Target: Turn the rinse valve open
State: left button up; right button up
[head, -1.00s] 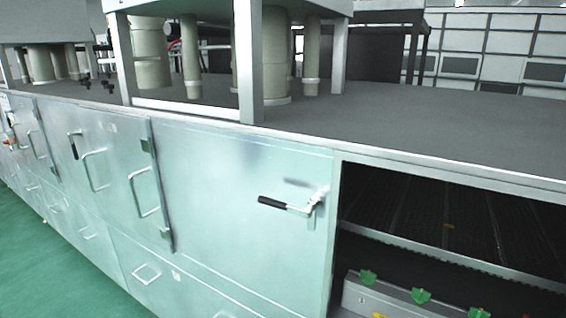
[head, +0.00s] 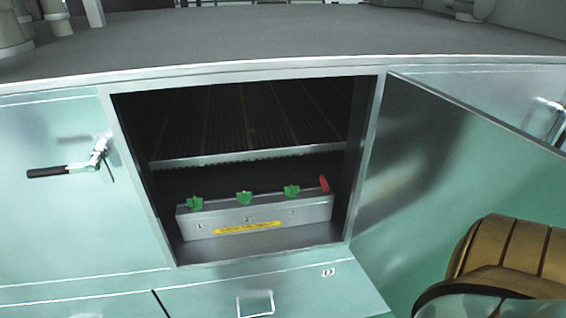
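A grey metal valve box (head: 262,217) stands on the floor of an open cabinet bay, in the middle of the head view. Three green knobs (head: 244,198) sit along its top, with small marks below them and a yellow label (head: 247,228) on the front. A red handle (head: 324,183) stands upright at the box's right end. I cannot read the label or tell from it which knob is the rinse valve. Neither of my grippers is in view.
A door (head: 440,170) stands swung open right of the bay. A black-gripped lever (head: 62,171) is on the closed panel at left. A dark ribbed shelf (head: 235,115) lies above the box. A brown ribbed form, unclear what, fills the lower right corner.

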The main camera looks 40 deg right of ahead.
aim_at(324, 186)
jog(key=z, duration=1.65)
